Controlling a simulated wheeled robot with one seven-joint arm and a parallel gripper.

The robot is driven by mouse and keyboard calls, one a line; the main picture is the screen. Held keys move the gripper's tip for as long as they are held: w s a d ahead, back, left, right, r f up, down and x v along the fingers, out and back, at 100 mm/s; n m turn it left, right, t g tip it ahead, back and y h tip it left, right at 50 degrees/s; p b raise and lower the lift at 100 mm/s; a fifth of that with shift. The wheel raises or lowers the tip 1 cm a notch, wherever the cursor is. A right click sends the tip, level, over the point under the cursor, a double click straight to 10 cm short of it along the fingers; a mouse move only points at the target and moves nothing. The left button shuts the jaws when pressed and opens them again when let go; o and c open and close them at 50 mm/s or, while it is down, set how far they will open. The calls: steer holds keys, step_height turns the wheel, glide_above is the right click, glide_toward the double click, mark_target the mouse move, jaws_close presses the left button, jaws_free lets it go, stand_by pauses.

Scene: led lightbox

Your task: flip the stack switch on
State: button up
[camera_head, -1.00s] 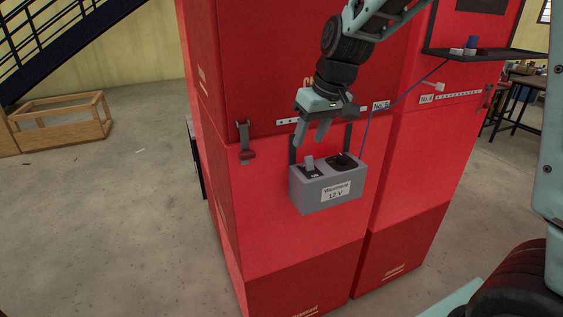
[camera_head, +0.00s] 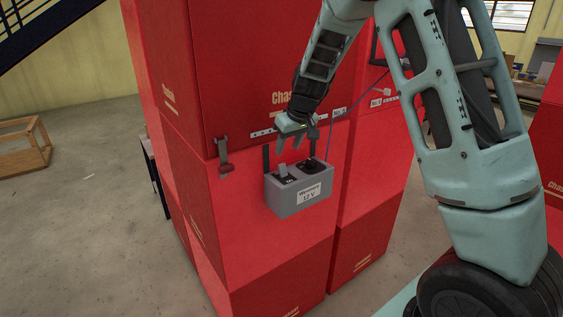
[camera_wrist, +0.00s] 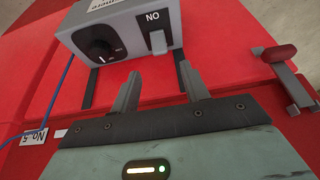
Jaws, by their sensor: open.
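A grey control box (camera_head: 300,196) with a white label reading 12 V hangs by dark straps on the red cabinet front. A pale lever switch (camera_head: 283,170) stands on its left top panel and a dark round knob (camera_head: 310,166) is on the right. My gripper (camera_head: 291,145) is just above the box, fingers pointing down, apart and empty. In the wrist view its fingers (camera_wrist: 160,77) point toward the box, with the lever beyond the gap.
The red cabinets (camera_head: 240,90) stand close behind my gripper. A blue cable (camera_head: 350,95) runs up from the box. Open floor (camera_head: 70,200) lies left.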

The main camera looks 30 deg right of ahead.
mark_target(282, 164)
steer(key=p+x, duration=0.1)
steer(key=x, duration=0.7)
steer(key=shift+w+f, duration=0.2)
steer(key=shift+f, duration=0.15)
steer(key=c, duration=1)
